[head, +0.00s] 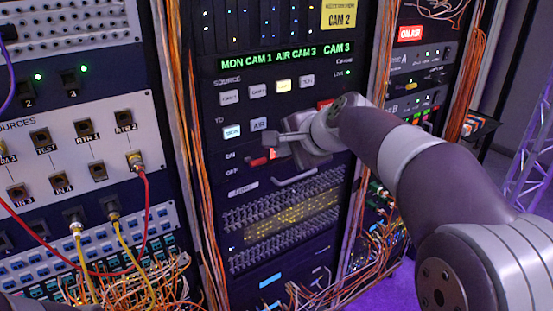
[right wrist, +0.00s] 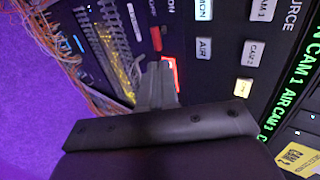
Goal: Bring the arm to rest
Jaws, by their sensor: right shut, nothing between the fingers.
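My right arm (head: 385,145) reaches in from the right across the centre rack. My right gripper (head: 268,139) is shut and holds nothing. It is in front of the switcher panel (head: 232,105), close to a red-ended lever (head: 259,161) beside the ON and OFF labels. In the right wrist view the shut grey fingers (right wrist: 155,85) overlap part of a red piece (right wrist: 170,76); I cannot tell whether they touch it. My left gripper is not in view.
A patch panel (head: 70,150) with red and yellow cables stands at left. Orange cable bundles (head: 187,150) run down both sides of the centre rack. More racks and a purple truss (head: 530,165) stand at right. Purple floor (head: 385,295) shows below.

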